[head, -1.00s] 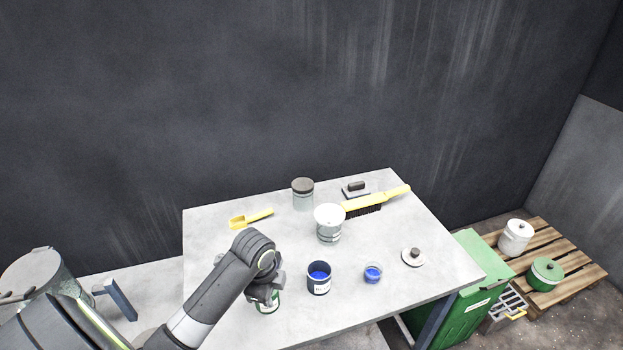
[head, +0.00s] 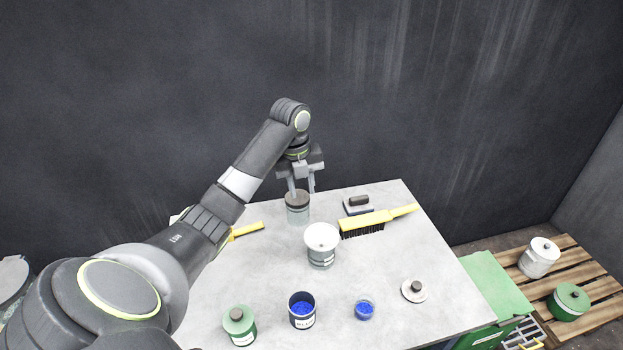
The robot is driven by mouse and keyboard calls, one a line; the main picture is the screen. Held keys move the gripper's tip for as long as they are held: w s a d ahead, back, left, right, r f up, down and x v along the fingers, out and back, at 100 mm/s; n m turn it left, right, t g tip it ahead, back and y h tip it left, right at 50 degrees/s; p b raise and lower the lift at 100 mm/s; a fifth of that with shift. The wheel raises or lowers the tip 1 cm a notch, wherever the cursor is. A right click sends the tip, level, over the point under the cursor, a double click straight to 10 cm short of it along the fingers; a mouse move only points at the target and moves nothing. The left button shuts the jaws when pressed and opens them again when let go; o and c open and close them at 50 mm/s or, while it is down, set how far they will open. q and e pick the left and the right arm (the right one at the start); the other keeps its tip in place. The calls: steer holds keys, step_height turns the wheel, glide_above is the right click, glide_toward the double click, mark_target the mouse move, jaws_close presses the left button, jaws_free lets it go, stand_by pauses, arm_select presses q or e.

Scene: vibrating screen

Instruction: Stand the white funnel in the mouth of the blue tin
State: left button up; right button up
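The white funnel (head: 321,236) sits upright, wide end up, in the mouth of a pale grey labelled tin (head: 321,260) mid-table. The blue tin (head: 302,318) stands at the front of the table, uncovered, with blue material inside and its mouth clear. My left gripper (head: 303,191) points down at the back of the table, fingers apart, close over a grey jar with a dark lid (head: 298,208). Nothing shows between the fingers; whether they touch the lid is unclear. It is behind and left of the funnel. My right gripper is out of view.
A green tin with a lid (head: 240,326) stands left of the blue tin. A small dish of blue material (head: 364,309) and a loose white lid (head: 414,291) lie to its right. A yellow scoop (head: 247,229) is partly hidden by my arm.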

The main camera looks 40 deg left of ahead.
arm_select(q)
steer(key=s+f+b, duration=0.1)
steer(key=s+b, duration=0.1)
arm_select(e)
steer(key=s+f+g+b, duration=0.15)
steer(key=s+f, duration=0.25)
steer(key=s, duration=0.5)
arm_select(q)
steer(key=b, duration=0.2)
glide_toward(307, 239)
steer(key=f, duration=0.4)
steer(key=f+p, duration=0.1)
steer(key=f, duration=0.1)
steer(key=shift+w+d+f, duration=0.25)
steer(key=shift+f, duration=0.75)
steer(key=shift+c, duration=0.2)
jaws_close()
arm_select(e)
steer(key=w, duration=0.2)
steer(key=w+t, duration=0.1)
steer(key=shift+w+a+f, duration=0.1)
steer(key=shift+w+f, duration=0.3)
